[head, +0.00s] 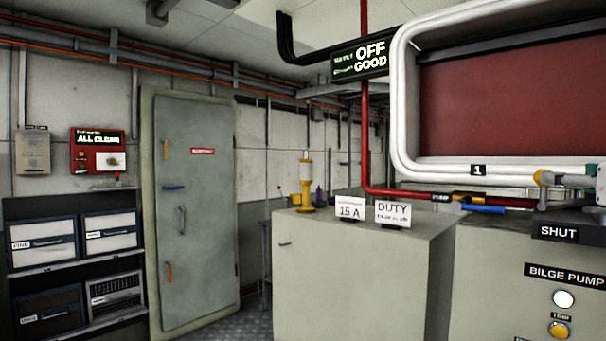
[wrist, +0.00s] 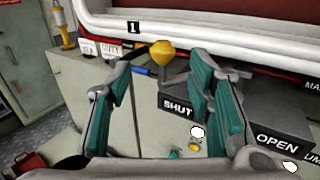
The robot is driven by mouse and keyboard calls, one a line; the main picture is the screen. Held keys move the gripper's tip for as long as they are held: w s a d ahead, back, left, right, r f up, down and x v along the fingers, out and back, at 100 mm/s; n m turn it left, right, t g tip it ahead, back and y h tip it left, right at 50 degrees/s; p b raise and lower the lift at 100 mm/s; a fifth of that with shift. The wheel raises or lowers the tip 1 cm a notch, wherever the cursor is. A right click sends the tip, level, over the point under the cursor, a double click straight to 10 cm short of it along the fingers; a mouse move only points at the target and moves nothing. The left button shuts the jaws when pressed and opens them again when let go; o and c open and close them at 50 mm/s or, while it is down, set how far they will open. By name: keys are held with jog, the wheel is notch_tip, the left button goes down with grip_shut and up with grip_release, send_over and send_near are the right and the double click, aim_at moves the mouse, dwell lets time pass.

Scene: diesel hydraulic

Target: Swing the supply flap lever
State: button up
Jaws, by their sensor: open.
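A yellow knob (wrist: 162,48) on a short stem, seemingly the supply flap lever, stands above a dark grey box (wrist: 262,103) in the wrist view. The box carries a SHUT plate (wrist: 178,107) and an OPEN plate (wrist: 277,144) to its right. My gripper (wrist: 160,76) is open, with teal-padded fingers on either side of the stem in the picture. The knob shows beyond the fingertips, and I cannot tell whether anything touches.
A white pipe frame (head: 405,110) round a red panel rises behind the box. A blue-handled valve (head: 482,208) lies on the red pipe to the left. DUTY (head: 393,213) and 15 A cards stand on the cabinet (head: 345,275). A sign (head: 360,59) reads OFF, GOOD.

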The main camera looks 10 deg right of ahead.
jog(key=shift+v, duration=1.45)
jog(key=shift+a, duration=0.1)
jog(key=a+f+n+g+y+p, duration=0.2)
jog(key=a+f+n+y+p, duration=0.15)
jog(key=a+n, duration=0.65)
jog(key=a+f+n+g+y+p, duration=0.25)
jog(key=a+f+n+y, duration=0.2)
jog(key=a+n, duration=0.6)
jog(key=s+a+f+n+g+y+p, duration=0.1)
jog(key=s+a+f+n+g+p, duration=0.2)
jog(key=s+a+f+n+g, duration=0.5)
jog(key=s+d+f+n+h+p, duration=0.1)
jog(key=s+d+n+h, duration=0.2)
jog(key=s+n, duration=0.5)
jog(key=n, duration=0.3)
jog(key=shift+s+d+f+p, duration=0.2)
jog(key=shift+d+f+p, duration=0.05)
jog(key=shift+d+p, duration=0.15)
